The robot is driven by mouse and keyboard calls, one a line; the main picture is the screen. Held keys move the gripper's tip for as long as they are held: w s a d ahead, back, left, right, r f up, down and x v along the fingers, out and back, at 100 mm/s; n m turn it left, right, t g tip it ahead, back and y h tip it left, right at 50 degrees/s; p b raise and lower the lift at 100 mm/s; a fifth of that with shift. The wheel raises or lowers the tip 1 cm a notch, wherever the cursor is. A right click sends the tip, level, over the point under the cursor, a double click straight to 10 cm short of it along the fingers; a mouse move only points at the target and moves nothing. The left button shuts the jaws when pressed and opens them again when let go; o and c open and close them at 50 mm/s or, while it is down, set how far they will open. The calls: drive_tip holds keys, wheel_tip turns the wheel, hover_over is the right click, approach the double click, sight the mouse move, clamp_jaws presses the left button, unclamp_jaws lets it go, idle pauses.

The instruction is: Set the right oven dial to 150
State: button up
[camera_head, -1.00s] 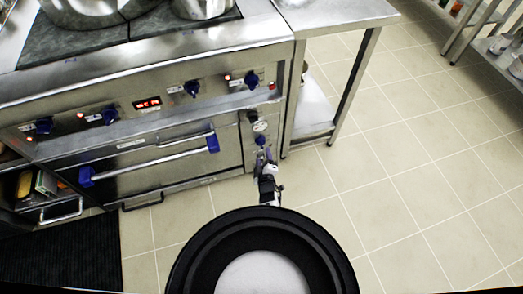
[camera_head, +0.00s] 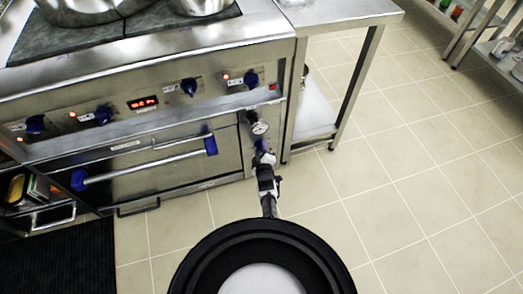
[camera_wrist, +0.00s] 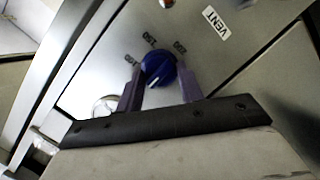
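The right oven dial (camera_wrist: 158,68) is a round blue knob on the steel panel right of the oven door. A white mark on it points to the lower left in the wrist view. I see no clear grip, and contact with the knob is hard to judge. In the head view my gripper (camera_head: 263,152) is in front of the dial and mostly hides it.
A round white gauge (camera_head: 259,128) sits just above the dial. The blue-ended oven door handle (camera_head: 150,164) sticks out to the left. Other blue stove knobs (camera_head: 189,86) line the panel above. A steel table (camera_head: 335,14) stands at right, with open tiled floor beside it.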

drive_tip(key=c, duration=0.4)
drive_tip(key=shift+c, duration=0.2)
drive_tip(key=shift+r+m+g+p, duration=0.1)
drive_tip(key=shift+m+g+p, duration=0.2)
drive_tip(key=shift+m+p, duration=0.15)
drive_tip(key=shift+d+r+m+y+p, duration=0.15)
drive_tip(key=shift+m+y+p, duration=0.35)
drive_tip(key=shift+m+p, duration=0.3)
drive_tip(key=m+y, duration=0.2)
drive_tip(key=m, duration=0.1)
drive_tip(key=m+g+y+b, duration=0.1)
drive_tip(key=m, duration=0.3)
drive_tip(key=d+f+m+y+b, duration=0.1)
drive_tip(key=m+y, duration=0.1)
drive_tip(key=m, duration=0.2)
drive_tip(key=shift+w+m+y, duration=0.2)
drive_tip(key=shift+m+y, duration=0.05)
drive_tip(key=shift+y, duration=0.05)
drive_tip(key=m+y+b, duration=0.1)
drive_tip(key=m+b, duration=0.2)
drive_tip(key=m, duration=0.1)
drive_tip(key=shift+m+y, duration=0.3)
